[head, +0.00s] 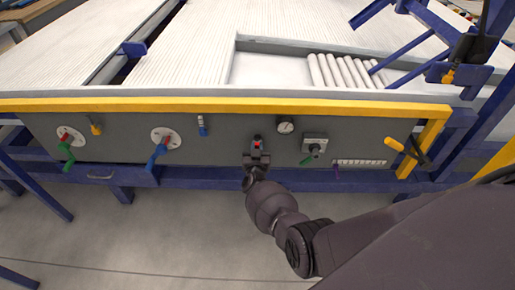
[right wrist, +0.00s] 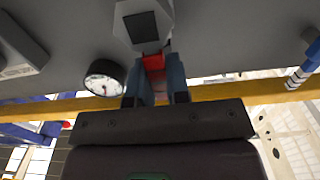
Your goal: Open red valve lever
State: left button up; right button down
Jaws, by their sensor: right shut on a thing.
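The red valve lever (head: 257,144) is on the grey control panel (head: 225,152), near its middle. Most of it is hidden by my right gripper (head: 257,159), which reaches up to it from below. In the right wrist view, the red lever (right wrist: 153,63) shows between the two fingers of the right gripper (right wrist: 157,85), below a grey valve body with a dark square face (right wrist: 142,27). The right gripper is shut on the lever. My left gripper is not in view.
A yellow rail (head: 200,105) runs above the panel. White pipes (head: 340,72) lie behind.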

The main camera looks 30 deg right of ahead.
jog(key=c, duration=1.1)
grip_release()
jog(key=shift+w, duration=0.1)
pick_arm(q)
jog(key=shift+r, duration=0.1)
pick_arm(e)
jog(key=shift+s+a, duration=0.1)
jog(key=shift+s, duration=0.1)
